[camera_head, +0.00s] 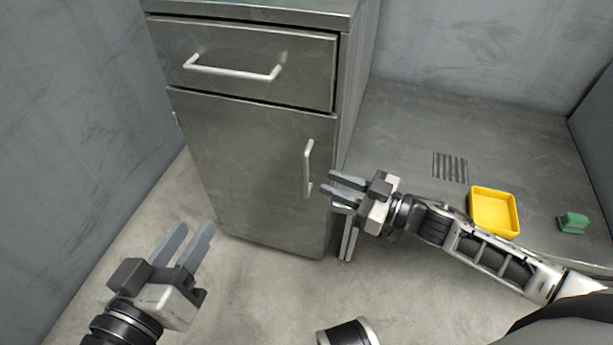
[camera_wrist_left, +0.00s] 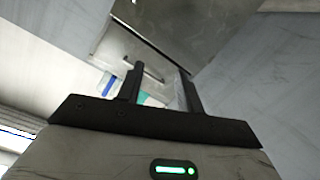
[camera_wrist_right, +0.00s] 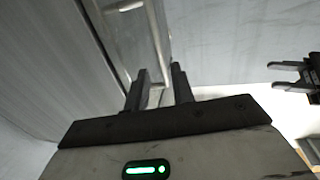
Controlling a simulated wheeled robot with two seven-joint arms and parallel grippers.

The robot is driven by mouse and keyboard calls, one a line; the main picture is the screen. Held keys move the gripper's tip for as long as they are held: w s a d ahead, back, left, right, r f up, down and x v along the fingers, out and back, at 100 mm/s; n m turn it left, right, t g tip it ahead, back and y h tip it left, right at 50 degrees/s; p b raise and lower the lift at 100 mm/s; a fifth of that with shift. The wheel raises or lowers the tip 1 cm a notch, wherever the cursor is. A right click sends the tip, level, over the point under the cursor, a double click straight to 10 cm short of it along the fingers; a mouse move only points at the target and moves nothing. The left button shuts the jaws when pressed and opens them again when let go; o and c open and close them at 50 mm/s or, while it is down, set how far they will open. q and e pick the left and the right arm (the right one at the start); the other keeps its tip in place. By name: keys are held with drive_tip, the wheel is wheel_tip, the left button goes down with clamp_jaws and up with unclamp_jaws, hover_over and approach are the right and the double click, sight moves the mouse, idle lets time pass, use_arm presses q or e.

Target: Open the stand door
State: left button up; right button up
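The stand is a grey metal cabinet with a shut lower door (camera_head: 250,160). A pale vertical bar handle (camera_head: 308,168) is near the door's right edge. My right gripper (camera_head: 327,181) is open, its fingertips just right of the handle's lower part. In the right wrist view the handle (camera_wrist_right: 158,40) runs down towards the gap between the open fingers (camera_wrist_right: 159,72); contact cannot be told. My left gripper (camera_head: 200,228) is open and empty, low in front of the cabinet's left side. Its separated fingers show in the left wrist view (camera_wrist_left: 160,72).
A drawer (camera_head: 250,62) with a horizontal handle (camera_head: 232,72) is shut above the door. On the right, a grey table (camera_head: 420,120) bears a yellow tray (camera_head: 494,212) and a small green object (camera_head: 572,222).

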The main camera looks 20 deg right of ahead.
drive_tip(key=b, duration=0.1)
hover_over(306, 194)
drive_tip(key=shift+w+d, duration=0.15)
drive_tip(key=shift+d, duration=0.15)
drive_tip(key=shift+w+a, duration=0.1)
drive_tip(key=shift+a, duration=0.05)
use_arm(q)
drive_tip(key=shift+d+r+n+h, duration=0.15)
drive_tip(key=shift+r+n+h, duration=0.15)
drive_tip(key=shift+r, duration=0.1)
drive_tip(key=shift+r, duration=0.1)
